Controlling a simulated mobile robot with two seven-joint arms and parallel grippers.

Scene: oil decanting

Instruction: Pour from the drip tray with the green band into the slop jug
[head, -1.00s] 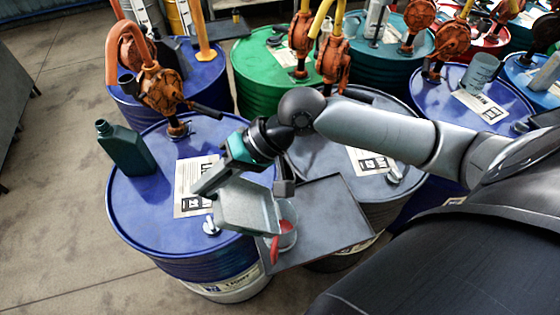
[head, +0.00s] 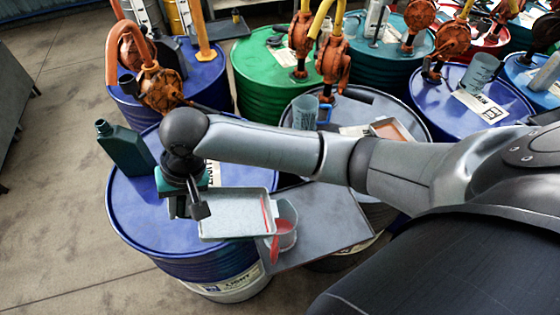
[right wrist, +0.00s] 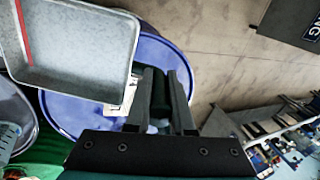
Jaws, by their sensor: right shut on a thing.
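My right gripper (head: 190,202) is shut on a shallow grey drip tray (head: 235,212) at its left end, above the blue drum. A red streak lies along the tray's right inner side; the tray and streak also show in the right wrist view (right wrist: 85,45). I cannot make out a green band. The clear slop jug (head: 288,220), with red liquid low in it and a red handle, stands beside the tray's right edge, partly hidden by it. I cannot tell whether liquid is falling into it. My left gripper is not in view.
A dark green bottle (head: 124,150) stands on the blue drum (head: 135,215). A dark flat plate (head: 325,225) lies around the jug. Behind my arm, a second tray with a reddish inside (head: 392,129) and a clear blue-handled jug (head: 305,113) stand on the grey drum. Rusty pumps rise behind.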

